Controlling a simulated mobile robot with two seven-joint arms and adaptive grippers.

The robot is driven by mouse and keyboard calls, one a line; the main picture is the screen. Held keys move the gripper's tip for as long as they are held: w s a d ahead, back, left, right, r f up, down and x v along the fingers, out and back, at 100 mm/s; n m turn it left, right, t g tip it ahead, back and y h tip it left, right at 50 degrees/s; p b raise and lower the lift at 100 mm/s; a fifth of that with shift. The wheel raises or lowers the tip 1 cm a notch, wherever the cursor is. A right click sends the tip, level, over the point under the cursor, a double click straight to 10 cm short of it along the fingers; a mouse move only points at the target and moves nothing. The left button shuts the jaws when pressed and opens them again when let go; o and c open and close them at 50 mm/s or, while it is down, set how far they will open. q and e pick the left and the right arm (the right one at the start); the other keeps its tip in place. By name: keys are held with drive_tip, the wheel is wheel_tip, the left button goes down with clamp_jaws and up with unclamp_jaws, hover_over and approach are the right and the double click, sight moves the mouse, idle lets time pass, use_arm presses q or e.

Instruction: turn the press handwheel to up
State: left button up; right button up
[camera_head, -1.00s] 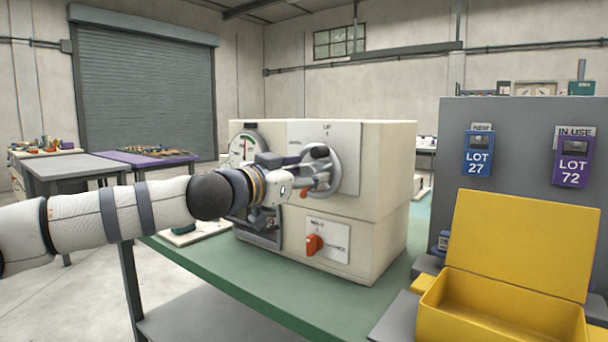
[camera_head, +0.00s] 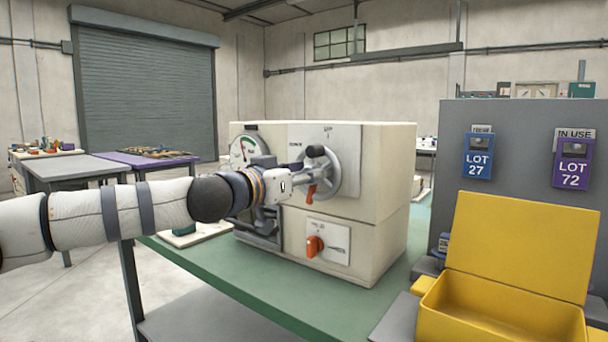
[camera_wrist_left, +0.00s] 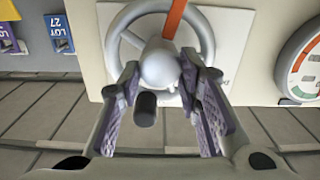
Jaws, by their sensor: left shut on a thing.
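The press handwheel (camera_head: 349,176) is a grey ring on the pale plate at the upper front of the cream machine (camera_head: 385,170). Its orange pointer (camera_head: 311,193) hangs below the hub, away from a small mark, apparently "UP", at the plate's top. In the left wrist view, the handwheel (camera_wrist_left: 207,42) has a round hub, and the pointer (camera_wrist_left: 174,18) runs to the picture's top. A dark knob (camera_wrist_left: 146,110) sticks out toward the camera. My left gripper (camera_head: 312,172) is shut on the handwheel, its fingers (camera_wrist_left: 160,78) either side of the hub. My right gripper is not in view.
Below the handwheel is an orange selector knob (camera_head: 315,245), and a dial gauge (camera_head: 241,150) is to its left. The green bench (camera_head: 270,295) has bare space in front. An open yellow box (camera_head: 465,320) and grey panel (camera_head: 520,140) stand at right.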

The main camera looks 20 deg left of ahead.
use_arm(q)
drive_tip(key=shift+d+f+m+b, duration=0.15)
drive_tip(key=shift+m+b, duration=1.15)
drive_tip(key=shift+m, duration=4.2)
drive_tip(key=shift+a+f+m+b, duration=0.15)
drive_tip(key=shift+m+b, duration=1.1)
drive_tip(key=shift+m, duration=4.25)
drive_tip(key=shift+d+f+m+b, duration=0.2)
drive_tip(key=shift+m+b, duration=1.1)
drive_tip(key=shift+m, duration=4.2)
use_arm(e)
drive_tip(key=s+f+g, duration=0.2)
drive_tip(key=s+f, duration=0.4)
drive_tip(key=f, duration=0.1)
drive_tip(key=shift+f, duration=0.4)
use_arm(q)
drive_tip(key=shift+a, duration=0.1)
drive_tip(key=o, duration=1.1)
drive_tip(key=shift+o, duration=0.2)
